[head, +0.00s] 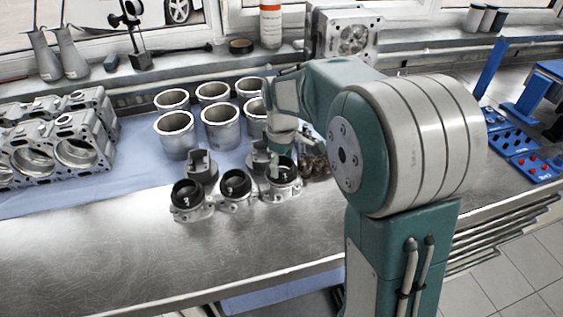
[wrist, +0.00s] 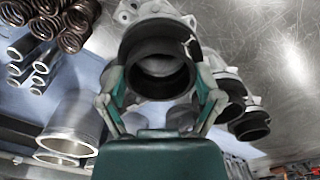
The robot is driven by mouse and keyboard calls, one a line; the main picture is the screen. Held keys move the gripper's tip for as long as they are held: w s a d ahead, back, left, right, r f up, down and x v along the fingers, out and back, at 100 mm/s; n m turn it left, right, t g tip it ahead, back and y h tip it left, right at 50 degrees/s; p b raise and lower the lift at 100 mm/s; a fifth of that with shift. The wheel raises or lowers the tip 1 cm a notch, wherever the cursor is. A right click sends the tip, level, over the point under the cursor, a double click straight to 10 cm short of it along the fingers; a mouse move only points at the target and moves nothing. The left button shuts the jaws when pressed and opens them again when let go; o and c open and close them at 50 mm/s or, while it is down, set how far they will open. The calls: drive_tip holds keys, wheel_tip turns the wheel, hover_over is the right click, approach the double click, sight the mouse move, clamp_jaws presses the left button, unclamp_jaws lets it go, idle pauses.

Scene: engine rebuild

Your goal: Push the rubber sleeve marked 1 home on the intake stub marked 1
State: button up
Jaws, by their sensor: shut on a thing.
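A black rubber sleeve (wrist: 160,75), an open ring, sits between the two fingers of my gripper (wrist: 162,95) in the wrist view. The fingers are shut on it from both sides. A pale mark shows at its upper right edge, but I cannot read the number. A grey metal intake stub (wrist: 145,12) with a flange lies right behind the sleeve. The sleeve appears lined up with it; I cannot tell how far it is on. In the head view this sleeve (head: 284,173) is at the right end of a row of three, with my gripper (head: 282,160) over it.
Two more stubs with black sleeves stand beside it, a middle one (head: 237,185) and a left one (head: 187,193). Pistons (head: 200,166) and several cylinder liners (head: 221,125) stand behind. Springs (wrist: 40,18) lie close by. The front of the steel bench (head: 130,250) is clear.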

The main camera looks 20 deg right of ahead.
drive_tip(key=o, duration=0.4)
drive_tip(key=c, duration=0.3)
drive_tip(key=shift+c, duration=0.3)
drive_tip(key=shift+f, duration=0.75)
drive_tip(key=o, duration=0.9)
drive_tip(key=shift+r, duration=0.1)
drive_tip(key=shift+r, duration=0.1)
